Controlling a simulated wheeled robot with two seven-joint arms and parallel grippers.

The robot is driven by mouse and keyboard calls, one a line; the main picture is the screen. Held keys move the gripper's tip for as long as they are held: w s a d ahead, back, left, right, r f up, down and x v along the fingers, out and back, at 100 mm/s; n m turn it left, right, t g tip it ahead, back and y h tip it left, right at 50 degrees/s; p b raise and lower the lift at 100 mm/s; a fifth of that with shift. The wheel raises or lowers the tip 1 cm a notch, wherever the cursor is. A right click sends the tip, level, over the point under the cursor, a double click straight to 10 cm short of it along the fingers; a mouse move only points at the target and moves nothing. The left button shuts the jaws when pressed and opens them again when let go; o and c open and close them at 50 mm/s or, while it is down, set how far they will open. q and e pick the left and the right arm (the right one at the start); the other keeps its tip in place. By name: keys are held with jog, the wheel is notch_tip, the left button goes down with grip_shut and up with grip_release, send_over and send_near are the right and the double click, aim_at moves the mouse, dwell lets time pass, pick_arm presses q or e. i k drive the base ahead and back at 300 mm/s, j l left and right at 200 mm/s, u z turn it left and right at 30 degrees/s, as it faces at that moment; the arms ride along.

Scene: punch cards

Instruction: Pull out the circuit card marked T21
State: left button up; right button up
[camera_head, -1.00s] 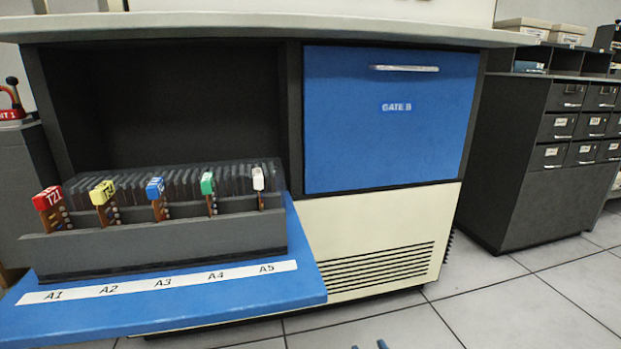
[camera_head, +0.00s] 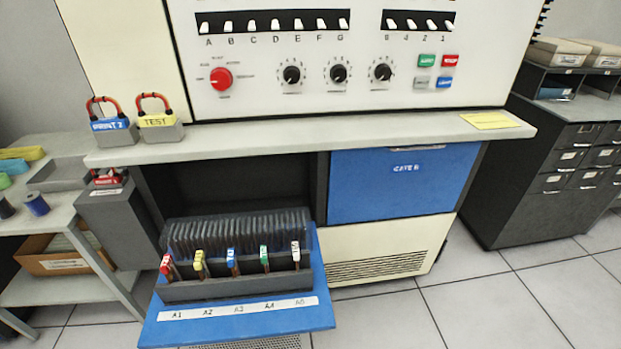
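The circuit card with the red tab (camera_head: 166,264) stands upright at the left end of the dark card rack (camera_head: 236,287), above label A1. Its marking is too small to read now, but the earlier view shows T21 on it. Yellow (camera_head: 200,261), blue (camera_head: 231,259), green (camera_head: 264,256) and white (camera_head: 295,252) tabbed cards stand to its right over A2 to A5. The rack sits on a lowered blue door (camera_head: 240,329) in front of an open dark bay. Neither of my grippers is in view.
The blue GATE B door (camera_head: 395,190) is closed. A pale ledge (camera_head: 300,137) overhangs the rack, carrying the PRINT 2 (camera_head: 112,126) and TEST (camera_head: 158,122) modules. A shelf cart (camera_head: 80,250) stands left, dark cabinets (camera_head: 540,160) right. Tiled floor (camera_head: 480,310) is clear at front right.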

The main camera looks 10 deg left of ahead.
aim_at(168, 267)
jog(key=u, duration=0.85)
